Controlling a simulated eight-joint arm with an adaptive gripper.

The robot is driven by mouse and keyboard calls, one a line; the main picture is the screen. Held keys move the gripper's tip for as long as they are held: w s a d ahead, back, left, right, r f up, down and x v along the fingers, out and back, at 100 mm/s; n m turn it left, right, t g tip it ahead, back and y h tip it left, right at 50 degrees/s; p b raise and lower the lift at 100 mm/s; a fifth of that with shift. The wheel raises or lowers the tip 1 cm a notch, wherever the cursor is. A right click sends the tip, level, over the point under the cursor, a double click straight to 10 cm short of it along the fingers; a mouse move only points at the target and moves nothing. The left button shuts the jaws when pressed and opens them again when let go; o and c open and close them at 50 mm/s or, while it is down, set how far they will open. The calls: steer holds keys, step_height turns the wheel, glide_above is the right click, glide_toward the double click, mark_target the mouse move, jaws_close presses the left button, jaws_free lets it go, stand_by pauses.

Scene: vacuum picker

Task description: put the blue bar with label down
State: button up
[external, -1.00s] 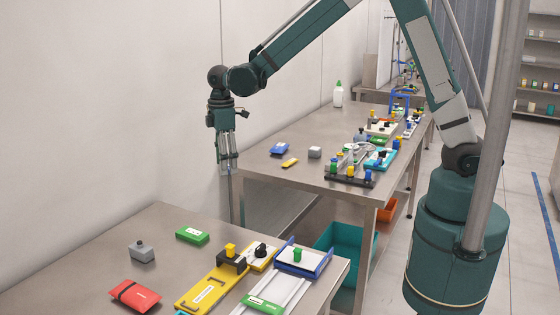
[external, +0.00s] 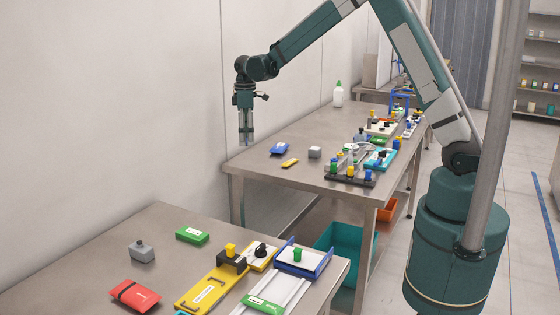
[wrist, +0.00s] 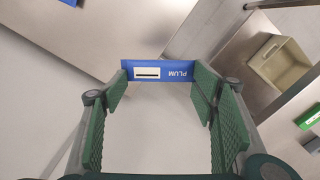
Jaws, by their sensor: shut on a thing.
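The blue bar (wrist: 182,76), with a white label patch and the word PLUM upside down in the picture, lies across the fingertips of my gripper (wrist: 160,88) in the wrist view. My gripper is shut on it. In the external view my gripper (external: 246,138) points down in the air by the near left corner of the far table (external: 262,172). The bar cannot be made out clearly there.
The far table holds a blue packet (external: 280,148), a yellow block (external: 290,162), a grey block (external: 315,152) and a fixture (external: 349,180). The near table (external: 150,228) holds a red packet (external: 135,295) and a green block (external: 192,236). The far table's left corner is clear.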

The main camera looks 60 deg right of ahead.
steer(key=d+m, duration=0.2)
steer(key=d, duration=1.2)
steer(key=m, duration=0.5)
glide_above(327, 138)
steer(key=shift+w+d+f, duration=0.15)
steer(key=shift+w+f, duration=0.05)
steer(key=shift+f, duration=0.85)
steer(key=shift+f, duration=0.1)
steer(key=shift+f, duration=3.05)
steer(key=shift+f, duration=1.85)
steer(key=shift+f, duration=0.2)
